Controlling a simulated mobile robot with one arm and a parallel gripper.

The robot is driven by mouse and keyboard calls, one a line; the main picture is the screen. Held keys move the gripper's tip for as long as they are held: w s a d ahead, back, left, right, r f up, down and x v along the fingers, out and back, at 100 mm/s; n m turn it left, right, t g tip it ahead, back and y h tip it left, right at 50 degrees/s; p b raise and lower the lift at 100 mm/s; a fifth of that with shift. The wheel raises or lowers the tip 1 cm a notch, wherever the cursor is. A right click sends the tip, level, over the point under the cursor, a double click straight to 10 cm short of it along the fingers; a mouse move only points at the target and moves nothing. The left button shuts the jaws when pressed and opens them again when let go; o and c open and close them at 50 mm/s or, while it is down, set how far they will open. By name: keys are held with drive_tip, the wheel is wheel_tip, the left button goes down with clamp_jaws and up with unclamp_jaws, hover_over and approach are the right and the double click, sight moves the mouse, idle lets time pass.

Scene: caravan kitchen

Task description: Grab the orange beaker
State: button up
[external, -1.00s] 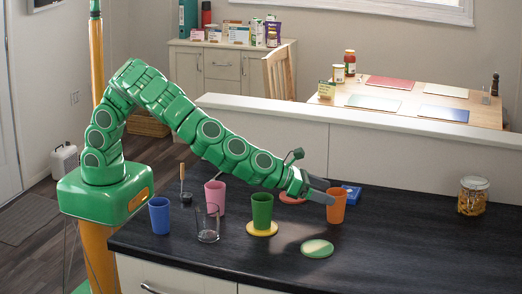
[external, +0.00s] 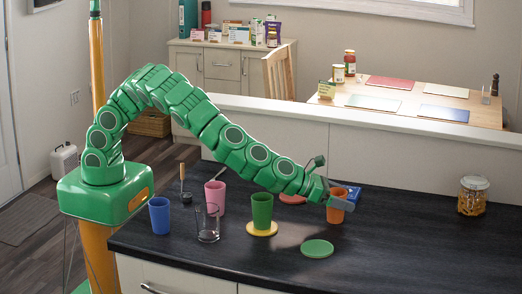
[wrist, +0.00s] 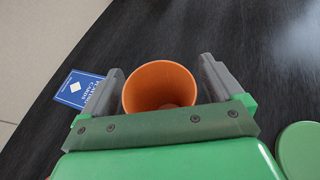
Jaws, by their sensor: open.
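The orange beaker (external: 336,212) stands upright on the dark counter, right of the green beaker; my gripper partly covers it in the external view. In the wrist view the orange beaker (wrist: 160,86) shows its open rim between my two fingers. My gripper (external: 341,200) is open around it, with one finger on each side. In the wrist view my gripper (wrist: 160,82) shows the left finger close to the beaker's wall and a small gap at the right finger. I cannot tell whether the left finger touches.
A blue card box (wrist: 78,89) lies just left of my left finger. A green coaster (external: 317,249) lies in front of the beaker. The green beaker (external: 262,209) stands on a yellow coaster (external: 262,231). A glass jar (external: 473,196) is far right, with clear counter between.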

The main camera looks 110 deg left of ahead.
drive_tip(key=c, duration=1)
drive_tip(key=shift+r, duration=0.1)
